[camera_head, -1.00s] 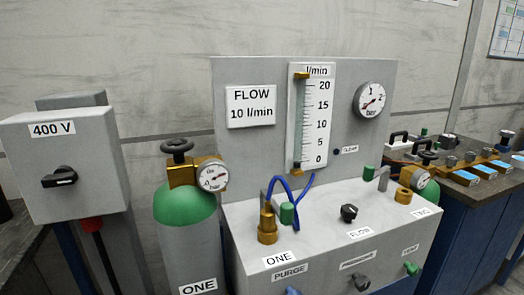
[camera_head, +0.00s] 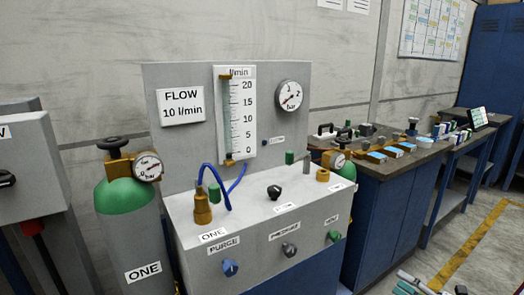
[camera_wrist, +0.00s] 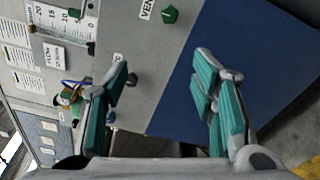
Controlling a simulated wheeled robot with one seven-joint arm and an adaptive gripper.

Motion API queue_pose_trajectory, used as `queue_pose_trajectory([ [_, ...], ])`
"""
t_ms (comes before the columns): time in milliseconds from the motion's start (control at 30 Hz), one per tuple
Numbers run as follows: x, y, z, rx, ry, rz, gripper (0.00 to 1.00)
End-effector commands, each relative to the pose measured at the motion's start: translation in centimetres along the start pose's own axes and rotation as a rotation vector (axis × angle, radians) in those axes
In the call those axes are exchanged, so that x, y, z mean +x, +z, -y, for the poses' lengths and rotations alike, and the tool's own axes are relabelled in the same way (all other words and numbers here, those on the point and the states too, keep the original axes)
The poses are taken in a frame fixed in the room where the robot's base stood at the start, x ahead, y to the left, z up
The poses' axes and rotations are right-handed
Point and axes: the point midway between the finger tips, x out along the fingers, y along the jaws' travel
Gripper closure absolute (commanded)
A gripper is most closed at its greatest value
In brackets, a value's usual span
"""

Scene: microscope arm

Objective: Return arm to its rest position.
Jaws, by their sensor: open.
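My gripper (camera_wrist: 165,95) is open and empty in the wrist view, with its two teal-padded fingers spread apart. Between and beyond the fingers are the grey front of the gas panel and a blue cabinet side (camera_wrist: 225,65). A green knob (camera_wrist: 169,14) by a label reading VEN shows above the fingers. In the head view only a small part of my arm (camera_head: 415,287) shows at the bottom right edge. The gas panel (camera_head: 300,205) stands in the middle, with a flow gauge (camera_head: 236,115), a blue hose and several knobs.
A green-topped cylinder (camera_head: 130,230) marked ONE stands left of the panel, beside a grey box (camera_head: 25,165). A workbench (camera_head: 400,170) with several fittings stands to the right, with more blue benches behind. Grey floor (camera_head: 470,215) with a yellow line is open at the right.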

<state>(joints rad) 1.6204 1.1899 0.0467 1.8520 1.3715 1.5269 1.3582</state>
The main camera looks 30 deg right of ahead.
Motion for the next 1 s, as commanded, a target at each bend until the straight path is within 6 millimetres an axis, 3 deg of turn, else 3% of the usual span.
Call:
queue_pose_trajectory([
  [267, 3.3, -0.9, -4.1, -0.144, 0.016, -0.159, 0.48],
  [533, 8.2, -4.0, -11.2, -0.409, 0.076, -0.435, 0.48],
  [800, 12.6, -11.6, -21.6, -0.852, 0.249, -0.853, 0.48],
  [1000, 12.9, -17.8, -28.0, -1.188, 0.441, -1.133, 0.48],
])
